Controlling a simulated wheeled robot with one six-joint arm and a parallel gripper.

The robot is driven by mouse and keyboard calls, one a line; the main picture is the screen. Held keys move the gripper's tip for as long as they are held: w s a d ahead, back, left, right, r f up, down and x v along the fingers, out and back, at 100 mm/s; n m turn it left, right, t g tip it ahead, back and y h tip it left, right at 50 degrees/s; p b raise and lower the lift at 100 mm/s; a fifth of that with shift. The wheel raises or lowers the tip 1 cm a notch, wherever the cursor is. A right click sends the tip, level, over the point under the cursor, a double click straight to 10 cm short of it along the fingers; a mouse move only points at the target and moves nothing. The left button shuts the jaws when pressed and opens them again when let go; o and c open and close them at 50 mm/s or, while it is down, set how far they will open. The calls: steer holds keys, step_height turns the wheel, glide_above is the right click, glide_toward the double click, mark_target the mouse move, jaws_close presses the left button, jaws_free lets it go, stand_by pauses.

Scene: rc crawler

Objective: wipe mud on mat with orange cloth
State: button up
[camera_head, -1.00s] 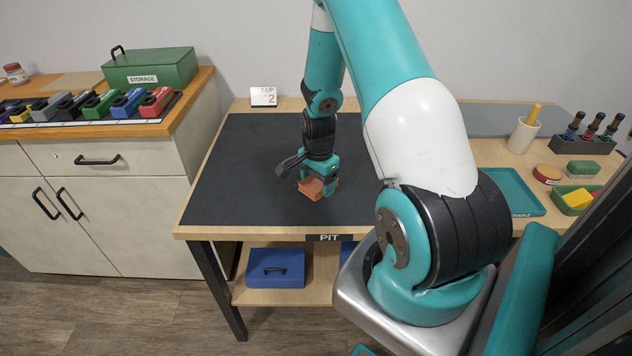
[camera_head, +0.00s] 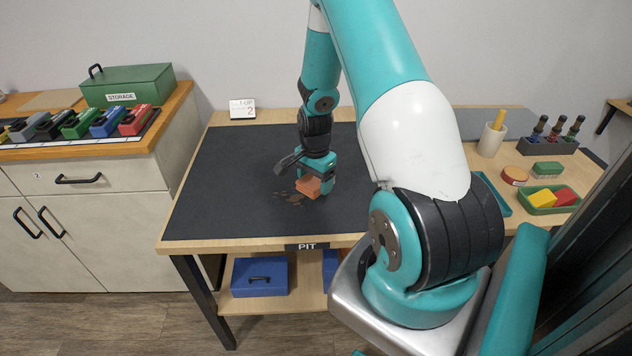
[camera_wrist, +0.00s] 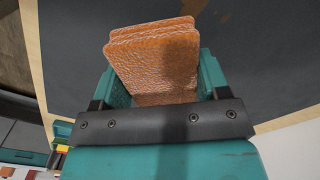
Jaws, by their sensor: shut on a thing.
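The orange cloth (camera_head: 310,187) is folded into a block and held in my gripper (camera_head: 316,180), which is shut on it. In the wrist view the cloth (camera_wrist: 155,62) fills the space between the teal fingers of my gripper (camera_wrist: 155,80). My gripper points down over the black mat (camera_head: 230,180), low near its middle. Brown mud specks (camera_head: 290,196) lie on the mat just left of the cloth. A brown patch of mud (camera_wrist: 185,8) shows beyond the cloth in the wrist view. I cannot tell whether the cloth touches the mat.
A small white sign (camera_head: 242,108) stands at the mat's back edge. On the right are a cup (camera_head: 492,138), a rack of drivers (camera_head: 552,142) and a green tray (camera_head: 535,208) with yellow and red blocks. A cabinet (camera_head: 85,190) stands at the left. The mat's left side is clear.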

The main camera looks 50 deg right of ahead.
mark_target(315, 178)
steer(key=shift+r+p, duration=1.25)
steer(key=shift+r, duration=0.6)
